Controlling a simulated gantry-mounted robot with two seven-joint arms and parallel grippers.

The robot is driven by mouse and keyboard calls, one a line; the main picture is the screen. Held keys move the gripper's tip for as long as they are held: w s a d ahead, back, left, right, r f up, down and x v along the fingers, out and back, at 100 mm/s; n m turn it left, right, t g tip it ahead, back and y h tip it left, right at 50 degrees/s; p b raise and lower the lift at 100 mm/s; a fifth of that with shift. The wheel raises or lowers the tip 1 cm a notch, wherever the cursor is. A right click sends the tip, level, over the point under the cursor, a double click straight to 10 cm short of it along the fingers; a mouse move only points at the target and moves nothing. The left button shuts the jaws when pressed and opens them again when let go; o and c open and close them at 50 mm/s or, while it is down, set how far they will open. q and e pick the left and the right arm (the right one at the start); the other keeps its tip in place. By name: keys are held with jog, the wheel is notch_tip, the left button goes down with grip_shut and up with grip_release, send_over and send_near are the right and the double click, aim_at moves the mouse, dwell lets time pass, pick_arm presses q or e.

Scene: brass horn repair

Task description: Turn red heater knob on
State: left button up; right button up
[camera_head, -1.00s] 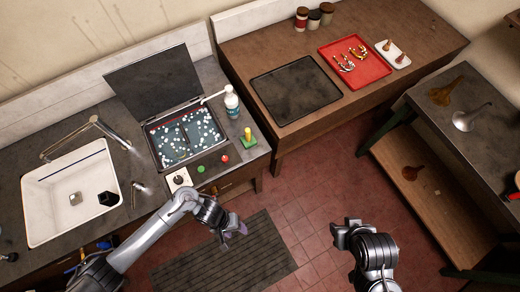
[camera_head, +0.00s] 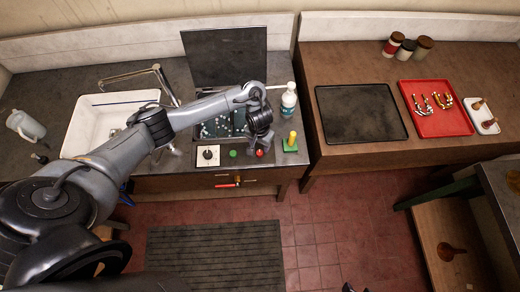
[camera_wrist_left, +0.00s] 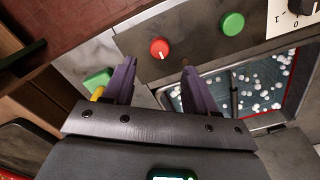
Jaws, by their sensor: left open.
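The red knob (camera_head: 259,153) is a small round knob at the right of the grey control panel along the counter's front edge. In the left wrist view the red knob (camera_wrist_left: 160,48) shows a short pale line on its face. My left gripper (camera_wrist_left: 158,72) is open and empty; its two purple fingers point toward the red knob, which appears between and just beyond the tips. In the head view my left gripper (camera_head: 262,140) hangs over the panel close to the red knob. Only a dark bit of my right gripper (camera_head: 352,288) shows at the bottom edge.
A green knob (camera_head: 233,153) and a white-plated dial (camera_head: 208,154) sit left of the red knob. A bead-filled tank (camera_wrist_left: 258,88) lies behind the panel. A green block with a yellow peg (camera_head: 290,142) and a white bottle (camera_head: 289,100) stand to the right.

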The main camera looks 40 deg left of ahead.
aim_at(260, 153)
pick_arm(q)
notch_tip(260, 153, down, 5)
jog(key=shift+r+b, duration=0.2)
jog(key=shift+b, duration=0.65)
jog(key=shift+f, duration=1.2)
pick_arm(e)
notch_tip(260, 153, down, 3)
jog(key=shift+d+f, duration=0.1)
jog(key=shift+d, duration=0.05)
pick_arm(q)
jog(key=shift+c, duration=0.3)
jog(key=c, duration=1)
